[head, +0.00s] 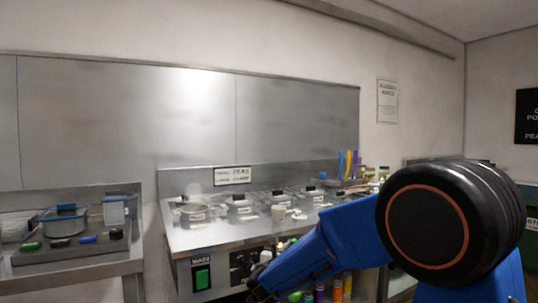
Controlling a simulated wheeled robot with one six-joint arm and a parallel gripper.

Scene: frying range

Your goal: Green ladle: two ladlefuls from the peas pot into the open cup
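Several lidded wells or pots sit along the steel counter, among them a pot (195,212) at the left and another (239,207) beside it. Their labels are too small to read, so I cannot tell which is the peas pot. A small pale cup (279,211) stands near the counter's front edge; whether it is open at the top is unclear. Upright coloured handles (348,163) stand at the counter's right end; I cannot pick out a green ladle among them. My gripper (258,274) is low in front of the counter, dark and small, its fingers unclear.
A left side table (75,265) holds a glassy pot (65,221) and a tray with green, blue and black-handled items. A green switch (202,278) marked MAIN is on the counter's front. Bottles (338,290) stand below. My blue arm hides the right side.

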